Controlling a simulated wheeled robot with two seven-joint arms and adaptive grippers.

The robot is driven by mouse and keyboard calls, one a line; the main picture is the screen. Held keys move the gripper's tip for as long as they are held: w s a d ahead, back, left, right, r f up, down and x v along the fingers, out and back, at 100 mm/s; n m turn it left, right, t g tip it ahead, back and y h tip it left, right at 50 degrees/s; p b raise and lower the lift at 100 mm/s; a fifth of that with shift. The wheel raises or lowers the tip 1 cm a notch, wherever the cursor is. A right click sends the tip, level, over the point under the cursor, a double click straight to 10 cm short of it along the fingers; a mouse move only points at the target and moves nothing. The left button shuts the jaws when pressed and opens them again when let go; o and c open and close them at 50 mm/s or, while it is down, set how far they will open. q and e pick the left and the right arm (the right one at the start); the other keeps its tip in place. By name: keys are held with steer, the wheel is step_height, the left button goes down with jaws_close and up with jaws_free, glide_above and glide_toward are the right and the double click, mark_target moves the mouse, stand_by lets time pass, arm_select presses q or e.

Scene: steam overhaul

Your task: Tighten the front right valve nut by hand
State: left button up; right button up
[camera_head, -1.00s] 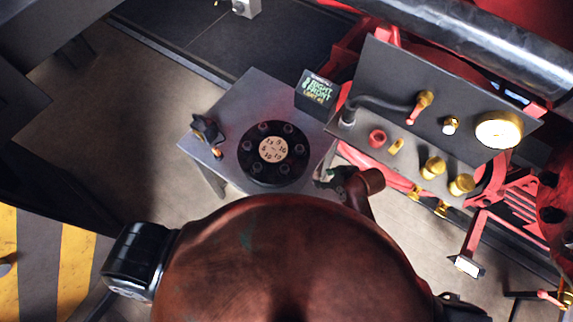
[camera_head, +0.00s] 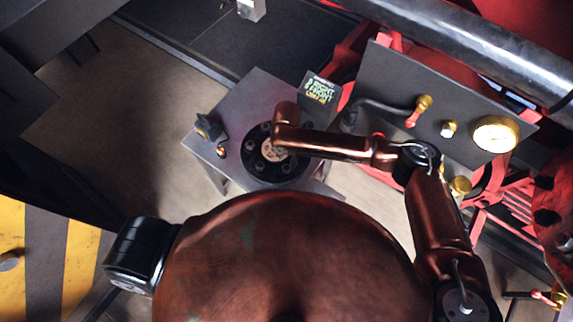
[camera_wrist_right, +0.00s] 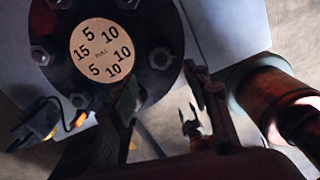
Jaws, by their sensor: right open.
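A dark round valve flange (camera_head: 246,163) lies on a grey table, with a pale numbered disc (camera_wrist_right: 101,51) at its centre and several hex nuts around it. My right arm (camera_head: 335,146) reaches over the flange in the head view and hides part of it. My right gripper (camera_wrist_right: 163,85) is open and empty in the right wrist view. Its fingertips are apart, near either side of one nut (camera_wrist_right: 160,57) on the flange's rim. I cannot tell if they touch it, or if it is the front right nut. My left gripper is not in view.
A dark panel with a gauge (camera_head: 495,134) and brass valves stands to the right. Floor at left is clear.

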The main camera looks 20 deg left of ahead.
mark_target(287, 167)
steer(key=shift+d+f+p, duration=0.1)
steer(key=shift+f+p, duration=0.65)
steer(key=shift+f, duration=3.1)
steer(key=shift+c, duration=0.5)
steer(key=c, duration=1)
steer(key=shift+r+m, duration=0.1)
steer(key=shift+m, duration=0.2)
steer(key=shift+c, duration=0.3)
steer(key=m+p, duration=0.2)
steer(key=m, duration=0.1)
steer(key=shift+m, duration=0.4)
steer(key=m+p, duration=0.3)
steer(key=m, duration=0.2)
steer(key=shift+o, duration=0.2)
steer(key=shift+w, duration=0.1)
